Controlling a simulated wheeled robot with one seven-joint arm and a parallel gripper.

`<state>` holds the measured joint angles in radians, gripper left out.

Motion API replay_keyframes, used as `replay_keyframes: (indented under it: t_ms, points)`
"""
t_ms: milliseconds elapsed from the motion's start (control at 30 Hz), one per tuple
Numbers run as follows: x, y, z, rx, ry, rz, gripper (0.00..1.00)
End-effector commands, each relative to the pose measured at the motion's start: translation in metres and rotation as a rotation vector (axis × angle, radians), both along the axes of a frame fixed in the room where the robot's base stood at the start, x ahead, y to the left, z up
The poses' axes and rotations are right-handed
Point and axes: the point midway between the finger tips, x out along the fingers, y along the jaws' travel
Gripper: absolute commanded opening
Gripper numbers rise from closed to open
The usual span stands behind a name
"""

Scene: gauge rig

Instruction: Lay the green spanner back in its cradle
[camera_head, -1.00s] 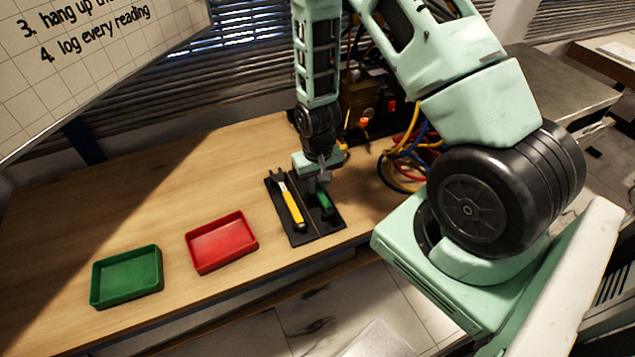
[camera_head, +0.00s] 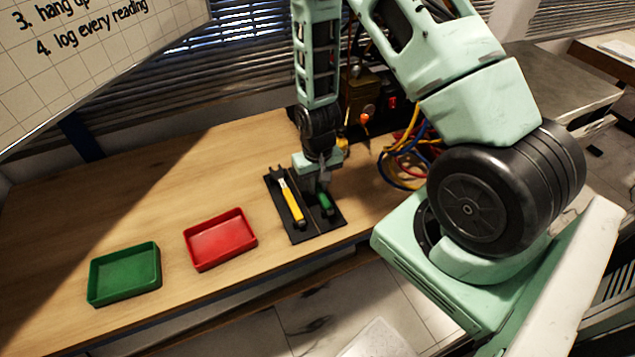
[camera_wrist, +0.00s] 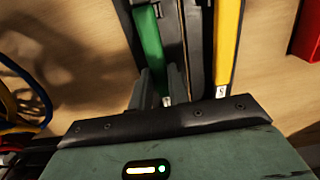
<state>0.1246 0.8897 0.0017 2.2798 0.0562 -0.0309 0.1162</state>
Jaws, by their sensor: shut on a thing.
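The green spanner (camera_head: 326,203) is at the right half of the black cradle (camera_head: 304,236). Its green handle also shows in the wrist view (camera_wrist: 149,40). My gripper (camera_head: 320,188) is over that half of the cradle, pointing down, shut on the green spanner. In the wrist view the fingers (camera_wrist: 160,88) come down at the handle's near end. The rest of the spanner is hidden by my gripper. I cannot tell whether the spanner touches the cradle's floor. A yellow-handled spanner (camera_head: 293,203) lies in the cradle's left half, beside it.
A red tray (camera_head: 221,242) and a green tray (camera_head: 124,274) stand to the left on the wooden table. Yellow, blue and red cables (camera_head: 402,165) hang by dark equipment at the right rear. The table's left rear is bare.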

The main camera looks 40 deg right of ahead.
Motion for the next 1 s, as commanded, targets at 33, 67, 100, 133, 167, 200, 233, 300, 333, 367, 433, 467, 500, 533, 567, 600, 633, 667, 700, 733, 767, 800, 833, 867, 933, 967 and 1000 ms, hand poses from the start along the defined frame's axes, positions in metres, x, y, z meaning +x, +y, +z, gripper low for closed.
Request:
replay_keyframes:
  t_ms: [33,67,100,133,167,200,233,300,333,367,433,467,500,533,567,600,633,667,700,733,767,800,833,867,933,967,1000]
  points:
    - [0.0,0.0,-0.001,0.0,0.0,0.0,0.0]
    - [0.0,0.0,-0.002,0.0,0.0,0.0,0.0]
    - [0.0,0.0,-0.002,0.0,0.0,0.0,0.0]
    - [0.0,0.0,-0.002,0.0,0.0,0.0,0.0]
    - [0.0,0.0,-0.001,0.0,0.0,0.0,0.26]
    - [0.0,0.0,-0.001,0.0,0.0,0.0,0.37]
    - [0.0,0.0,-0.001,0.0,0.0,0.0,0.43]
    - [0.0,0.0,-0.001,0.0,0.0,0.0,0.43]
    - [0.0,0.0,-0.001,0.0,0.0,0.0,0.43]
    - [0.0,0.0,-0.001,0.0,0.0,0.0,0.43]
    - [0.0,0.0,-0.001,0.0,0.0,0.0,0.43]
    - [0.0,0.0,-0.002,0.0,0.0,0.0,0.43]
    - [0.0,0.0,-0.001,0.0,0.0,0.0,0.43]
    - [0.0,0.0,-0.001,0.0,0.0,0.0,0.43]
    - [0.0,0.0,0.0,0.0,0.0,0.0,0.43]
    - [0.0,0.0,0.002,0.0,0.0,0.0,0.43]
    - [0.0,0.0,0.004,0.0,0.0,0.0,0.43]
    - [0.001,0.0,0.007,0.0,-0.001,0.0,0.43]
    - [0.001,0.0,0.012,-0.001,-0.003,0.0,0.43]
    - [0.001,0.0,0.015,0.0,-0.004,0.0,0.43]
    - [0.001,0.0,0.02,0.0,-0.004,0.001,0.43]
    - [0.001,0.0,0.026,-0.001,-0.005,0.001,0.43]
    - [0.001,0.0,0.031,-0.001,-0.005,0.001,0.43]
    - [0.001,0.0,0.037,-0.001,-0.005,0.001,0.43]
    - [0.002,0.0,0.05,-0.001,-0.006,0.001,0.43]
    - [0.001,0.0,0.055,-0.001,-0.006,0.001,0.43]
    - [0.001,0.0,0.062,-0.001,-0.005,0.001,0.43]
